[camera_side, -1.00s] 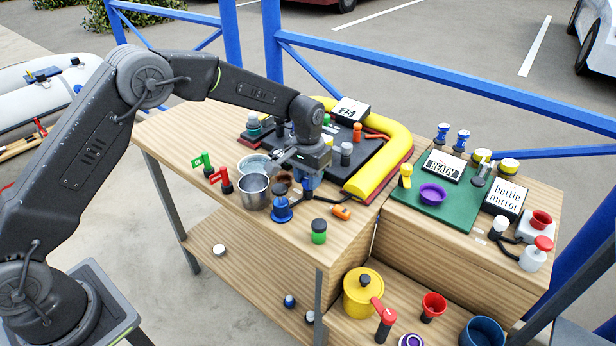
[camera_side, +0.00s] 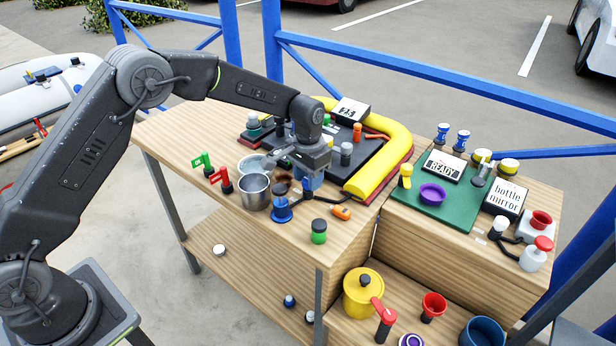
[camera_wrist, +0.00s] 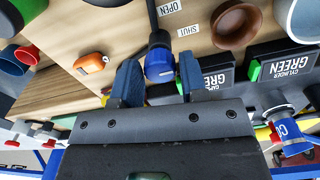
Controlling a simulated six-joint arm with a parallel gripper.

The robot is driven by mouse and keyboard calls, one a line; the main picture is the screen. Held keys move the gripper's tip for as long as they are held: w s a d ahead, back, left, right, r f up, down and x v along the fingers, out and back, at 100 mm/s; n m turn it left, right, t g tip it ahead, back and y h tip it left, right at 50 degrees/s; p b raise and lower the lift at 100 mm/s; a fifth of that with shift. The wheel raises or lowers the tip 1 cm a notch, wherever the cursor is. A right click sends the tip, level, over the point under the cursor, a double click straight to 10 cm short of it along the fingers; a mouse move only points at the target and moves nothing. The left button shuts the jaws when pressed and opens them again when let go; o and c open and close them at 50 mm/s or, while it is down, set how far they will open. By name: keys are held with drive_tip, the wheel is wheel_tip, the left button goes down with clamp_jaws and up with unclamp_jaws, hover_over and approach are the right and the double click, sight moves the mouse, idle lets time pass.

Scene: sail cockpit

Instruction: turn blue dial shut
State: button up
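A blue dial (camera_wrist: 159,66) with a black stem shows in the wrist view, between my gripper's two dark fingers. White labels reading OPEN (camera_wrist: 169,8) and SHUT (camera_wrist: 188,30) lie near it on the wood. My gripper (camera_wrist: 158,75) is open, with a finger on either side of the dial; I cannot tell whether either touches it. In the side view my gripper (camera_side: 298,165) is low over the middle of the table, and partly hides the blue part below it.

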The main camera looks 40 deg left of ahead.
drive_tip(key=o, duration=0.3)
wheel_tip(320, 180, up, 14)
drive_tip(key=shift+f, duration=0.15)
idle(0.4)
